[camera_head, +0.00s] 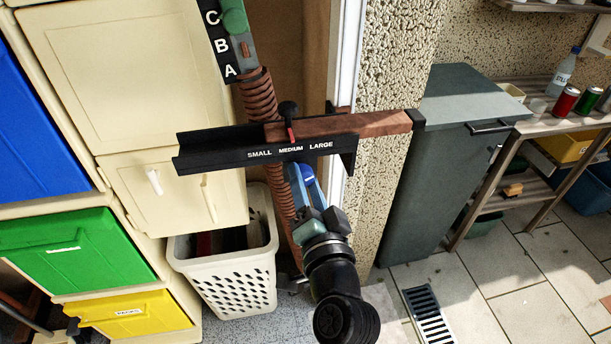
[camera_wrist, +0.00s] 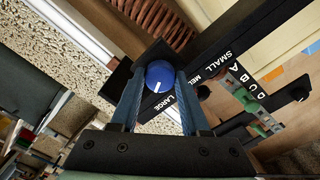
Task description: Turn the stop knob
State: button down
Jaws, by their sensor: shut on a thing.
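The round blue knob (camera_wrist: 159,76) with a white line on its face sits under the LARGE end of a black bracket (camera_head: 225,153). The bracket is lettered SMALL, MEDIUM, LARGE. My gripper (camera_wrist: 160,82) has one blue finger on each side of the knob and is shut on it. In the head view the blue knob (camera_head: 307,173) shows partly, beside my gripper's fingertips (camera_head: 299,176) just below the bracket. A black knob with a red pointer (camera_head: 290,132) stands above the MEDIUM label.
A brown slanted bar with a coiled spring (camera_head: 258,98) and a lettered plate (camera_head: 222,45) runs behind the bracket. A white basket (camera_head: 232,280) and coloured drawers stand at left. A dark grey bin (camera_head: 435,190) and a workbench (camera_head: 560,125) stand at right. Tiled floor shows between them.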

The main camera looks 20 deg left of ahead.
jog(key=m+p, duration=0.2)
jog(key=m, duration=0.3)
jog(key=shift+f, duration=0.1)
dwell(0.5)
jog(key=shift+c, duration=1.9)
grip_release()
jog(key=shift+s+d, duration=0.1)
jog(key=b+v, duration=0.2)
jog(key=v, duration=1)
jog(key=shift+s+d+b, duration=0.2)
jog(key=shift+s+b, duration=0.1)
